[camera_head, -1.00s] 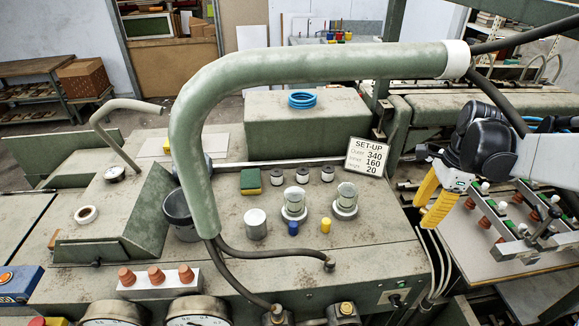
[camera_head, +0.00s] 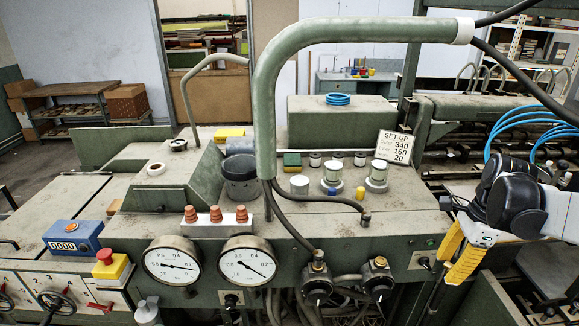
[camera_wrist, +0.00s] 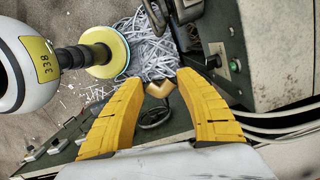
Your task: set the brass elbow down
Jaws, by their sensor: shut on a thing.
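My gripper (camera_head: 445,270) hangs at the right in the head view, in front of the machine's right end, with its yellow fingers pointing down and left. In the wrist view my gripper (camera_wrist: 160,88) has its fingertips closed on the brass elbow (camera_wrist: 159,89), a small bent golden piece. The elbow is held in the air, with paper shreds and floor showing beyond it. I cannot make out the elbow in the head view.
A green machine bench (camera_head: 330,222) bears jars, a dark bucket (camera_head: 240,180), a set-up sign (camera_head: 399,147) and a bent green pipe (camera_head: 265,110). Two gauges (camera_head: 172,263) face front. Paper shreds (camera_wrist: 150,40) lie on the floor. A panel with a green button (camera_wrist: 236,66) is close at right.

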